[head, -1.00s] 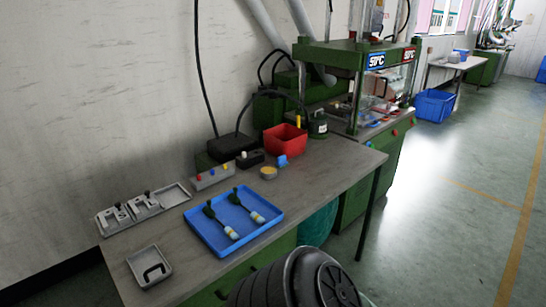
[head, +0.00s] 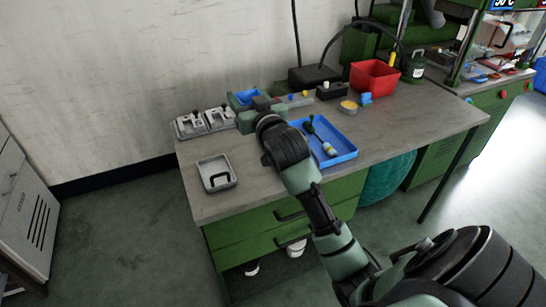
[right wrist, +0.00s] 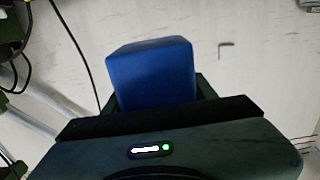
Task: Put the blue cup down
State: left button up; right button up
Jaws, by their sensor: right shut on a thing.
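The blue cup (head: 243,97) is in my right gripper (head: 250,105), which is shut on it, over the back of the workbench (head: 420,118). The cup also shows in the right wrist view (right wrist: 152,72), standing out between the dark jaws against the white wall. Whether the cup touches anything below it is hidden by my gripper and arm. My left gripper is not in view.
Grey fixtures (head: 204,123) lie left of the gripper. A grey tray (head: 217,187) holds a black handle-like part. A blue tray (head: 345,157) with a green-handled tool (head: 323,142) is partly behind my arm. A red bin (head: 374,79) stands at back right.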

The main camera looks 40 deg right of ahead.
jog(key=shift+w+d+f, duration=0.15)
jog(key=shift+d+f, duration=0.05)
jog(key=shift+f, duration=0.05)
jog(key=b, duration=0.1)
send_over(252, 167)
notch_tip(252, 167, down, 15)
jog(key=shift+f+b, duration=0.45)
jog(key=shift+f, duration=1.55)
jog(key=shift+f, duration=0.15)
jog(key=o, duration=1.3)
jog(key=shift+o, duration=0.2)
